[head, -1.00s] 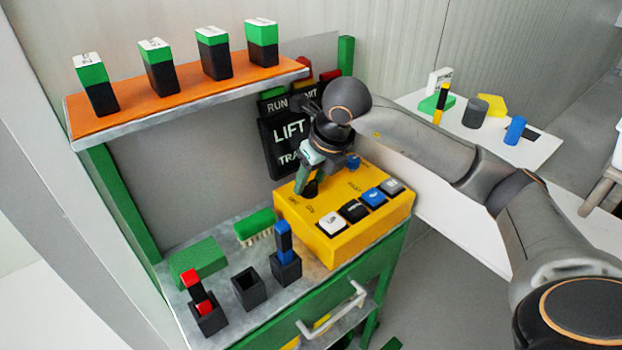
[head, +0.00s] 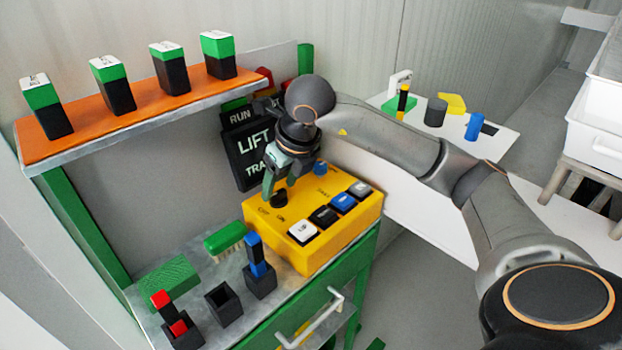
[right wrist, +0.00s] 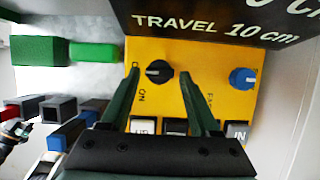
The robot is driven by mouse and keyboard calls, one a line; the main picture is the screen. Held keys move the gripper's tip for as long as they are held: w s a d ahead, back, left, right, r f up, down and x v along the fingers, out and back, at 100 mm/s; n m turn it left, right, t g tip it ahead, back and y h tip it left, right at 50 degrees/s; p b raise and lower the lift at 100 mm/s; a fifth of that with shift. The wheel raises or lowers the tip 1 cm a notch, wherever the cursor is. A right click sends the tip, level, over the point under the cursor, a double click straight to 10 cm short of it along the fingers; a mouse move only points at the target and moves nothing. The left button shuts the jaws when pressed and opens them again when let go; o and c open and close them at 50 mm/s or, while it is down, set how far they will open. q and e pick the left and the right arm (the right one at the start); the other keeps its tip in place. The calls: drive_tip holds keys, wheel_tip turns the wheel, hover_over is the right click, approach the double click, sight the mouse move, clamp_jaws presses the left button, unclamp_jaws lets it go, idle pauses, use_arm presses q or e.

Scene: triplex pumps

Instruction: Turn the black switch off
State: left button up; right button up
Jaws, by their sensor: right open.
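The black switch (head: 279,199) is a round knob on the yellow control box (head: 318,248), near its back left corner. In the right wrist view the knob (right wrist: 159,72) has a pale mark on its left side. The ON label lies below left of it; the OFF label at its left is partly hidden by a finger. My right gripper (head: 279,187) is open just above the knob. In the right wrist view its fingertips (right wrist: 160,78) lie on both sides of the knob, with gaps. My left gripper is not in view.
White, black and blue buttons (head: 323,216) and a blue knob (head: 320,168) are on the same box. A green brush (head: 225,238) and black holders (head: 223,303) stand to the left. A dark LIFT sign (head: 253,146) rises behind, beside an orange shelf (head: 140,117).

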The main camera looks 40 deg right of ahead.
drive_tip(key=v, duration=0.3)
drive_tip(key=shift+s+r, duration=0.2)
drive_tip(key=shift+r, duration=0.1)
drive_tip(key=s+b, duration=0.1)
drive_tip(key=s, duration=0.2)
drive_tip(key=s+b, duration=0.1)
drive_tip(key=s, duration=0.6)
drive_tip(key=shift+s+d+f+b, duration=0.2)
drive_tip(key=shift+s+d+b, duration=0.15)
drive_tip(key=shift+d+b, duration=0.05)
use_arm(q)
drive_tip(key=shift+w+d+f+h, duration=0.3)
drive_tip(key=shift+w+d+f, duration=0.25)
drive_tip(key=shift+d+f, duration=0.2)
use_arm(e)
drive_tip(key=shift+s+r, duration=0.1)
drive_tip(key=shift+s, duration=0.4)
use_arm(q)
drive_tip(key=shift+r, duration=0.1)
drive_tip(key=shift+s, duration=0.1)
